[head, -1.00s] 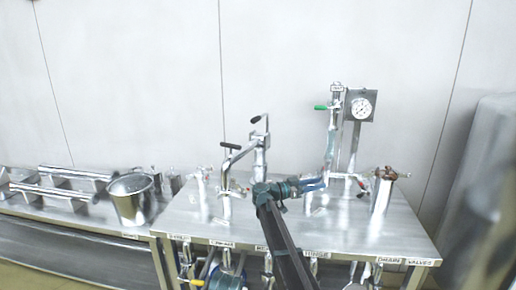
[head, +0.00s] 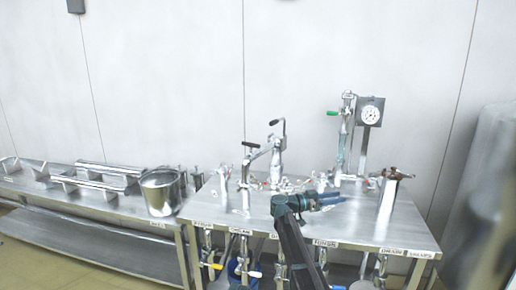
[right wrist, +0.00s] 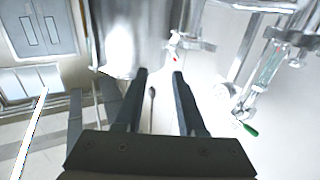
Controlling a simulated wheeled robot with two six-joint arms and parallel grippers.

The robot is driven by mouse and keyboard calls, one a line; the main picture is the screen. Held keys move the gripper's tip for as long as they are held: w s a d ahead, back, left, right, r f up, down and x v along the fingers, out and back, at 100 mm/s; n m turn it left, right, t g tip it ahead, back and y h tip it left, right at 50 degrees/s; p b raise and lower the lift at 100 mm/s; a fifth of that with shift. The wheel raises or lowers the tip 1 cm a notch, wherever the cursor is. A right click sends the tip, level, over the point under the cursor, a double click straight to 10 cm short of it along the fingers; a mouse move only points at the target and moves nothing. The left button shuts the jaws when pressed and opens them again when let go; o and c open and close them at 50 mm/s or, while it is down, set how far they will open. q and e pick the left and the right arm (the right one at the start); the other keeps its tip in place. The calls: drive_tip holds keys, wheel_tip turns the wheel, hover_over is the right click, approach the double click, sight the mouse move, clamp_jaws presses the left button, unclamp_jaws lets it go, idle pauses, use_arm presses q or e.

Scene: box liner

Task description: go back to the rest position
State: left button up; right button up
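My right arm comes in from the bottom of the head view. Its right gripper (head: 330,201) is over the steel bench (head: 345,228), pointing right, in front of the gauge stand. In the right wrist view the two dark fingers of the right gripper (right wrist: 160,76) stand apart. No object is gripped between them; a thin dark-tipped rod shows in the gap, and its distance is hard to tell. My left gripper is in neither view.
The bench carries a gauge (head: 371,114), a green-handled valve (head: 333,113), lever fittings (head: 277,158) and a steel cylinder (head: 388,197). A steel pot (head: 161,191) stands on a lower bench (head: 90,207) at left. A large cylinder (head: 490,170) stands at far right.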

drive_tip(key=w+a+r+n+t+y, duration=0.3)
drive_tip(key=a+r+n+t+y, duration=0.2)
drive_tip(key=a+n+t+y, duration=0.75)
drive_tip(key=s+a+f+n+g+y, duration=0.1)
drive_tip(key=s+a+f+n+y, duration=0.45)
drive_tip(key=s+f+y, duration=0.3)
drive_tip(key=s+a+f+g, duration=0.1)
drive_tip(key=s+f+g, duration=0.6)
drive_tip(key=s+f, duration=0.4)
drive_tip(key=s+d+f+m+g+h, duration=0.1)
drive_tip(key=s+d+f+g, duration=0.15)
drive_tip(key=s, duration=0.45)
drive_tip(key=s+d+f+m+g+h, duration=0.1)
drive_tip(key=s+d+f+g, duration=0.15)
drive_tip(key=s, duration=0.45)
drive_tip(key=s+d+f+m+g+h, duration=0.1)
drive_tip(key=s+d+f+g, duration=0.15)
drive_tip(key=s, duration=0.45)
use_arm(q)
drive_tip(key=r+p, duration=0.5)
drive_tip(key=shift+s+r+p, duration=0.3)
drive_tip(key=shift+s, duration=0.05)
use_arm(e)
drive_tip(key=s+a+r+n+g+h, duration=0.1)
drive_tip(key=s+a+r+n, duration=0.3)
drive_tip(key=a, duration=0.7)
drive_tip(key=shift+s+r+g+h, duration=0.3)
drive_tip(key=shift+s+r+h, duration=0.2)
drive_tip(key=shift+s+r, duration=0.5)
